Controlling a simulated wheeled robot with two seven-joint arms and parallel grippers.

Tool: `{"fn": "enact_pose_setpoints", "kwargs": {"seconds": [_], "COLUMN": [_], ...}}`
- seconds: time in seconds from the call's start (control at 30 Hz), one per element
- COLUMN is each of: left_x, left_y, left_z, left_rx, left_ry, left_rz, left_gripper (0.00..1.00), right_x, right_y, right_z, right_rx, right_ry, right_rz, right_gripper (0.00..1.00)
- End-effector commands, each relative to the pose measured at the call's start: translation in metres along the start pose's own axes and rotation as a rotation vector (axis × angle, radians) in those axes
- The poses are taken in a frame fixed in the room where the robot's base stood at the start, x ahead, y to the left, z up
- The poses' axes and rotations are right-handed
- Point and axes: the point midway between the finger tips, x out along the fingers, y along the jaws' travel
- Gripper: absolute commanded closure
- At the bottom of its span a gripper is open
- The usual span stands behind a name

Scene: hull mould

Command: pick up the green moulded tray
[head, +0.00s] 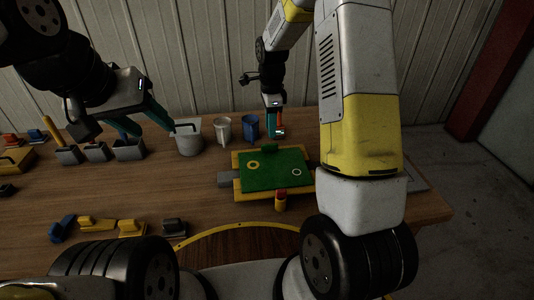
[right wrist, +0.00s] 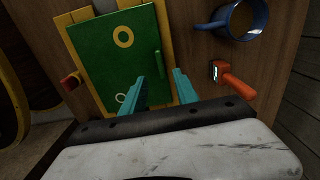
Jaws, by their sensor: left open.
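The green moulded tray (head: 275,172) lies flat on a yellow frame on the wooden table, right of centre in the head view. It carries a yellow ring, a pale ring and a raised green handle on its far edge. In the right wrist view the tray (right wrist: 105,70) fills the upper left, with the handle (right wrist: 158,66) along its right side. My right gripper (right wrist: 160,88) is open and empty; its teal fingers are above the handle's side of the tray, apart from it. In the head view it is behind the tray (head: 274,131). My left gripper (head: 155,132) is open near the grey pot, away from the tray.
A grey pot (head: 188,144), a white cup (head: 223,129) and a blue mug (head: 250,127) stand behind and left of the tray. A red-handled tool (right wrist: 238,84) lies near my right gripper.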

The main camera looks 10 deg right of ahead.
Motion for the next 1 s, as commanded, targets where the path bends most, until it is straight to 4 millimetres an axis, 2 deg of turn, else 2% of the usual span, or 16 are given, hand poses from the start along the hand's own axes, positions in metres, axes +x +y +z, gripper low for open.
{"fn": "enact_pose_setpoints", "kwargs": {"seconds": [0.6,0.9,1.0], "left_x": [0.000,0.000,0.000], "left_y": [0.000,0.000,0.000], "left_z": [0.000,0.000,0.000], "left_rx": [0.000,0.000,0.000], "left_ry": [0.000,0.000,0.000], "left_rz": [0.000,0.000,0.000], "left_gripper": [0.50,0.50,0.50], "right_x": [0.078,0.083,0.083], "right_y": [-0.002,-0.003,-0.003], "right_z": [0.002,0.002,0.002], "right_rx": [0.021,0.021,0.021], "right_ry": [0.003,0.003,0.003], "right_rz": [0.008,0.006,0.006], "right_gripper": [0.64,0.64,0.81]}}
